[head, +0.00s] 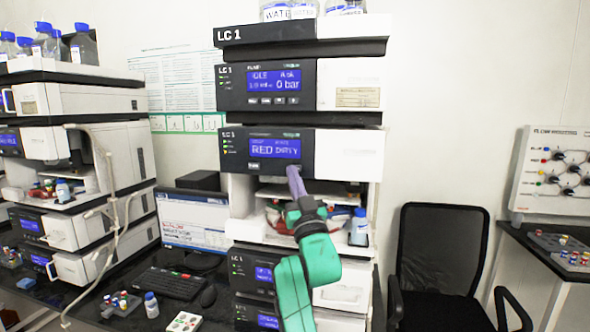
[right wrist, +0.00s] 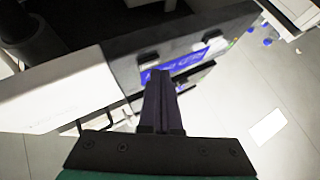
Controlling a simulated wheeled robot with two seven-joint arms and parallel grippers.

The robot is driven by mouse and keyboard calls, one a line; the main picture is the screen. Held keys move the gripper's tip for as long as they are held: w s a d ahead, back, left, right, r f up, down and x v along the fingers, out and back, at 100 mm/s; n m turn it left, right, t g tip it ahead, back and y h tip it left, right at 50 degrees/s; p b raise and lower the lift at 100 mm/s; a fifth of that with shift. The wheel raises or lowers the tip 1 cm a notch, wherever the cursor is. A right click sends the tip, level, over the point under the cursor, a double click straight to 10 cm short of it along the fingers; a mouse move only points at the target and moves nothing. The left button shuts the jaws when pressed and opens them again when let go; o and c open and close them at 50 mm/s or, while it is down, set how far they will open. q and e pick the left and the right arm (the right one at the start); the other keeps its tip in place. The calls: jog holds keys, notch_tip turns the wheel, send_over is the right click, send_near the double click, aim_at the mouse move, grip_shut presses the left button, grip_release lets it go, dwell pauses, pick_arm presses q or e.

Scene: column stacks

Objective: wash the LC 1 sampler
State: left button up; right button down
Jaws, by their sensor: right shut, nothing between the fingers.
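The LC 1 sampler (head: 352,153) is the third module down in the middle stack. Its blue display (head: 273,149) reads what looks like "RED DIRTY", with a small button label (head: 254,165) under it. My right gripper (head: 292,170) is shut and empty, its fingertips at the lower edge of the sampler's dark front panel, right of that label. In the right wrist view the shut fingers (right wrist: 163,80) point at a dark panel with a blue display (right wrist: 178,67), partly hidden by them. I cannot tell whether they touch it. My left gripper is out of view.
Above the sampler is the LC 1 pump (head: 350,85), its display showing 0 bar. Below it is an open bay with vials and a blue-capped bottle (head: 359,230). A monitor (head: 194,222) stands left, a black chair (head: 440,255) right.

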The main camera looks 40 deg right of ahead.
jog(key=shift+w+d, duration=0.25)
jog(key=shift+d, duration=0.1)
dwell(0.7)
jog(key=shift+a, duration=0.1)
jog(key=shift+s+a, duration=0.45)
jog(key=shift+a, duration=0.15)
jog(key=s+a, duration=0.1)
jog(key=a, duration=0.1)
jog(key=s+a+b, duration=0.1)
jog(key=s+a, duration=0.1)
dwell(0.5)
dwell(0.7)
